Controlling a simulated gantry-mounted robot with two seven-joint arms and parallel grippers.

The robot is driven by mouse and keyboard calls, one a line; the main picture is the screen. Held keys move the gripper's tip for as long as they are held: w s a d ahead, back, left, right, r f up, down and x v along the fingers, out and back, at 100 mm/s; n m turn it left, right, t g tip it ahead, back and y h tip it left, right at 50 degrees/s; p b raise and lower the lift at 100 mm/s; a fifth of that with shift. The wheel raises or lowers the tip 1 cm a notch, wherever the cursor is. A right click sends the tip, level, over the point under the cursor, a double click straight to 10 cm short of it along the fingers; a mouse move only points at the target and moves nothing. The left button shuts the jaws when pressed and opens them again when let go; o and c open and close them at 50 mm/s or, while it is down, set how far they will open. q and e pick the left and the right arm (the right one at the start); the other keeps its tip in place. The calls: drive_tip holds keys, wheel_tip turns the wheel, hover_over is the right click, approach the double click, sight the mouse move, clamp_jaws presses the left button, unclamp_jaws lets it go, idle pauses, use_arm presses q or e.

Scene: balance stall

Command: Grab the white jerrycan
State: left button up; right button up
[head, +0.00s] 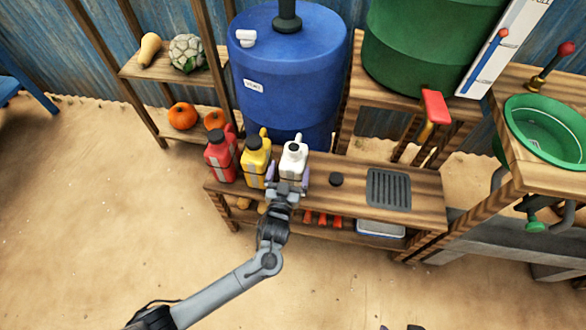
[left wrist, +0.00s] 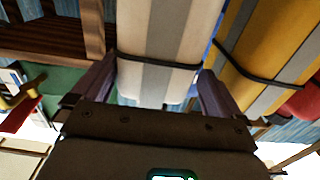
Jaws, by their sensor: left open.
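The white jerrycan (head: 293,158) stands upright on the wooden bench (head: 350,205), at the right end of a row of three cans. My left gripper (head: 287,177) is at its near side, open, with a purple finger on each side of the can's lower body. In the left wrist view the white jerrycan (left wrist: 165,35), with a grey stripe and dark band, fills the space between the open fingers (left wrist: 158,92). I cannot tell whether the fingers touch it.
The yellow jerrycan (head: 256,163) stands close on the left, the red one (head: 221,155) beyond it. A blue barrel (head: 288,75) stands behind. To the right are a dark round cap (head: 336,179) and a dark grate (head: 388,189) on the bench.

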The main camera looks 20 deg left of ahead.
sight(294, 161)
use_arm(q)
drive_tip(key=w+b, duration=0.2)
drive_tip(key=w, duration=0.1)
drive_tip(key=shift+w+d+f, duration=0.1)
drive_tip(key=shift+w, duration=0.15)
drive_tip(key=shift+w+a, duration=0.2)
drive_tip(key=shift+w, duration=0.25)
drive_tip(key=shift+s, duration=0.1)
drive_tip(key=shift+c, duration=0.5)
drive_tip(key=c, duration=1)
drive_tip(key=shift+c, duration=1.1)
